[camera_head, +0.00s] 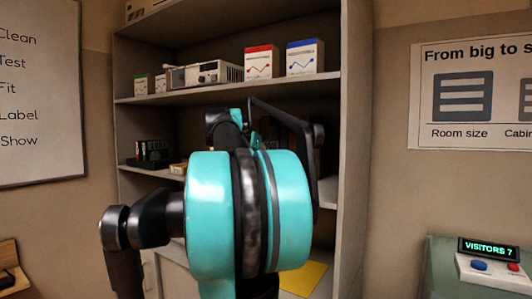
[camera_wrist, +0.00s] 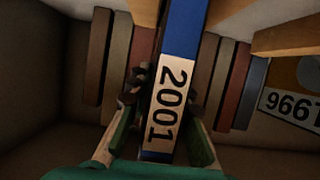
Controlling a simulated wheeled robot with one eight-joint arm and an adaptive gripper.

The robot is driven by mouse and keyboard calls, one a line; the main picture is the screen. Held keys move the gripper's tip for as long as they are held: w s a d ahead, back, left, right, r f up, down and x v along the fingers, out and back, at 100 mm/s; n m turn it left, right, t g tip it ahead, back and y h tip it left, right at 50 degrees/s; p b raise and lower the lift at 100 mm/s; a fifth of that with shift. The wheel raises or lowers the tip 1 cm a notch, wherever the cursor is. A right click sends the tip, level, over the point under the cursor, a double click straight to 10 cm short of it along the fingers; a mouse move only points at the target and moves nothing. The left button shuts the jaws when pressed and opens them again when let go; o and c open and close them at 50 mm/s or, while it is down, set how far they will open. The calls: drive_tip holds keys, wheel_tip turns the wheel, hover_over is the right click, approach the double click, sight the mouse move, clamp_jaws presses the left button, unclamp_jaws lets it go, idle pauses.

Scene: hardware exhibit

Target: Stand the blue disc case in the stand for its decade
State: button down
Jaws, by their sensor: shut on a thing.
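The blue disc case (camera_wrist: 183,35) shows in the wrist view, its spine running from the top edge down between my fingers. A white label on it reads 2001. My gripper (camera_wrist: 160,97) is shut on this case, one finger on each side. Brown, grey and reddish upright slabs (camera_wrist: 228,82) stand behind on both sides; I cannot tell whether they are cases or stand parts. A label (camera_wrist: 292,108) at the right edge seems to read 1996, upside down. In the head view my arm hides the case, the gripper and any stand.
A grey shelf unit (camera_head: 226,94) fills the middle of the head view. Its upper shelf bears white boxes (camera_head: 304,58) and a device (camera_head: 207,73). Dark items (camera_head: 152,151) sit lower left. Wooden pieces (camera_wrist: 287,32) lie close at the right in the wrist view.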

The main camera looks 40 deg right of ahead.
drive_tip(key=shift+f, duration=1.1)
drive_tip(key=c, duration=1.3)
unclamp_jaws()
drive_tip(key=shift+s+a, duration=0.5)
drive_tip(key=shift+a, duration=0.75)
drive_tip(key=shift+s+a, duration=0.55)
drive_tip(key=shift+a, duration=0.65)
drive_tip(key=shift+s+a, duration=0.5)
drive_tip(key=shift+a, duration=0.75)
